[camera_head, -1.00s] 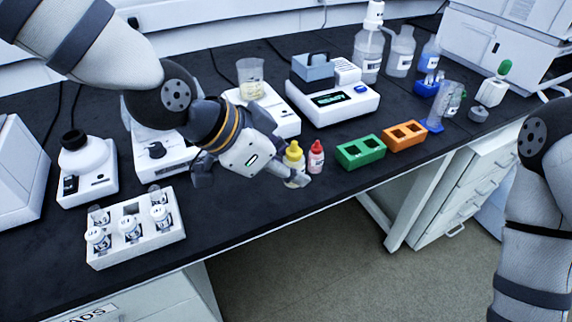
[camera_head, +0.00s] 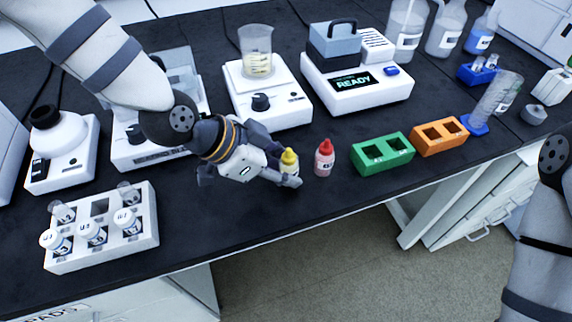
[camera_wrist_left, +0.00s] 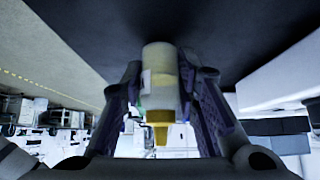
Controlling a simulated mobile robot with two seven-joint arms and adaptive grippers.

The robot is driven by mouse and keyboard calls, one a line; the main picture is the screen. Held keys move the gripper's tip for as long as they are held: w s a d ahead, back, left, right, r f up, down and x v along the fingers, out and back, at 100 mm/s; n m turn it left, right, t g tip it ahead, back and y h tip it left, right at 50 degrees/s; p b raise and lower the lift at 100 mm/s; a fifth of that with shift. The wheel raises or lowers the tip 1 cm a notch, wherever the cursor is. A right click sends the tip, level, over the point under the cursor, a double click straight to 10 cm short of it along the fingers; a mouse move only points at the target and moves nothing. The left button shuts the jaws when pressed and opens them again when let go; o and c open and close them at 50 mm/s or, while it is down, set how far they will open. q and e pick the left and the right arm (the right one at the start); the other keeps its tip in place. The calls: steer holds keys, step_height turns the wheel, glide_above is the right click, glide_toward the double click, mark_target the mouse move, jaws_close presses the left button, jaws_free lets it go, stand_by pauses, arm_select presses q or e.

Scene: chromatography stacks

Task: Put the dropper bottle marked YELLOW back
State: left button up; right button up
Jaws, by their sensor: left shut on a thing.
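The yellow-capped dropper bottle (camera_head: 289,160) is between the fingers of my left gripper (camera_head: 286,178) near the bench's front edge. My left gripper is shut on it. In the left wrist view the bottle (camera_wrist_left: 160,85) sits between both fingers, its yellow cap towards the bottom of the picture. A red-capped dropper bottle (camera_head: 324,158) stands just to the right of the gripper, apart from it. A green two-hole block (camera_head: 382,154) and an orange two-hole block (camera_head: 439,137) sit further right; their holes look empty. My right gripper is out of view.
A white vial rack (camera_head: 100,255) stands at the left front. Behind the gripper are a hotplate with a beaker (camera_head: 257,64) and a device reading READY (camera_head: 352,80). The bench edge is close in front.

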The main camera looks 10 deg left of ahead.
arm_select(q)
steer(key=shift+f, duration=0.25)
steer(key=o, duration=0.7)
steer(key=shift+w, duration=0.1)
steer(key=shift+r, duration=0.25)
steer(key=p+v, duration=0.2)
steer(key=v, duration=1)
steer(key=shift+p, duration=0.3)
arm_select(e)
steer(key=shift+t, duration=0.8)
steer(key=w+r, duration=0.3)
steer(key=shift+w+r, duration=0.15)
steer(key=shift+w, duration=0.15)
